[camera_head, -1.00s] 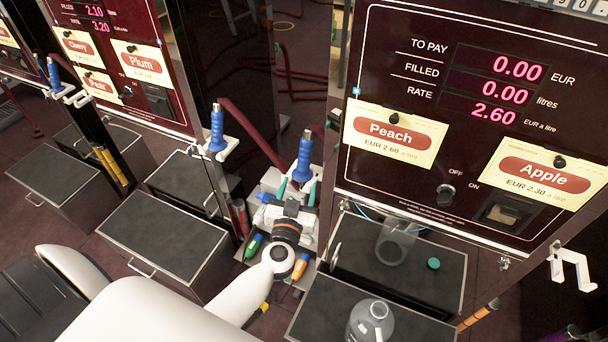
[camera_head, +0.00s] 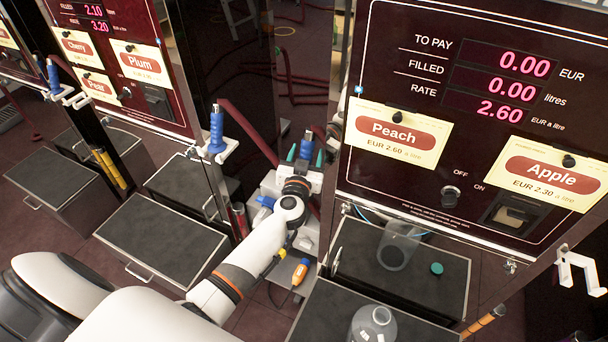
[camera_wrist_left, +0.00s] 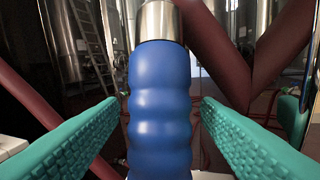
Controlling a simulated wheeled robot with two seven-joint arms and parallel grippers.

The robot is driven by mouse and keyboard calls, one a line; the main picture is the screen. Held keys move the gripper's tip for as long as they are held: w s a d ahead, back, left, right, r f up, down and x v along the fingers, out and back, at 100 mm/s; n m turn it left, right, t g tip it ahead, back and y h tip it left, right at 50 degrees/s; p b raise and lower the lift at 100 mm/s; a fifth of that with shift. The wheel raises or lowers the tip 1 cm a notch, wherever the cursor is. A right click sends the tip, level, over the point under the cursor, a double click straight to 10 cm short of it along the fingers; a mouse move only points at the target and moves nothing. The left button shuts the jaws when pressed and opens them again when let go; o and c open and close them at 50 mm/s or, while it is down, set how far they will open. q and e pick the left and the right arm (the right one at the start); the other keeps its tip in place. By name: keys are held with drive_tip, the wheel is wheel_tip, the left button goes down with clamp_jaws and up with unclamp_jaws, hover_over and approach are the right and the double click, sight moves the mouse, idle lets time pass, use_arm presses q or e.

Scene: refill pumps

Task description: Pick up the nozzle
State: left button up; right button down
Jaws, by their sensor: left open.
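A blue nozzle (camera_head: 306,148) with a metal top stands upright beside the left side of the Peach and Apple pump. My left gripper (camera_head: 306,156) is at it, with one teal finger on each side of the blue grip. In the left wrist view the nozzle (camera_wrist_left: 160,105) fills the middle, between the two open fingers, with a gap on both sides. My wrist hides the nozzle's lower part in the head view. My right gripper is not in view.
Another blue nozzle (camera_head: 217,130) stands in a white holder to the left. The Peach and Apple pump panel (camera_head: 470,130) is close on the right. A clear jug (camera_head: 374,324) stands on a dark-topped box in front. A dark red hose (camera_head: 248,130) runs behind the nozzle.

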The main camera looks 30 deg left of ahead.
use_arm(q)
drive_tip(key=shift+r, duration=0.1)
drive_tip(key=shift+c, duration=0.4)
drive_tip(key=c, duration=1.1)
